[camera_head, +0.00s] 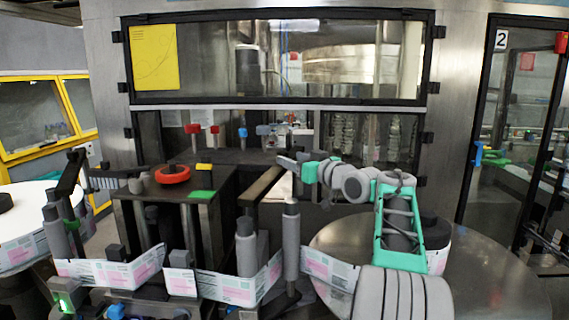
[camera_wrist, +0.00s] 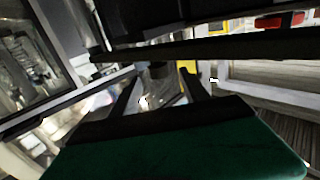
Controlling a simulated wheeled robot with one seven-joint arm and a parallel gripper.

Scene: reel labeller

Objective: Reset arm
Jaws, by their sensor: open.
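My arm, grey and teal, reaches in from the lower right in the head view. My gripper (camera_head: 286,162) is at its left end, near the back of the labelling machine (camera_head: 185,185). In the wrist view the two dark fingers of my gripper (camera_wrist: 158,82) stand apart with nothing between them. The fingertips are small and dim in the head view. A dark bar (camera_wrist: 200,50) crosses the wrist view just beyond the fingers.
A white label strip (camera_head: 230,288) runs around grey rollers (camera_head: 291,240) in front. A red knob (camera_head: 172,174) sits on the machine. A round metal table (camera_head: 490,275) is at right. A framed window (camera_head: 280,55) is behind. A label reel (camera_head: 30,205) stands at left.

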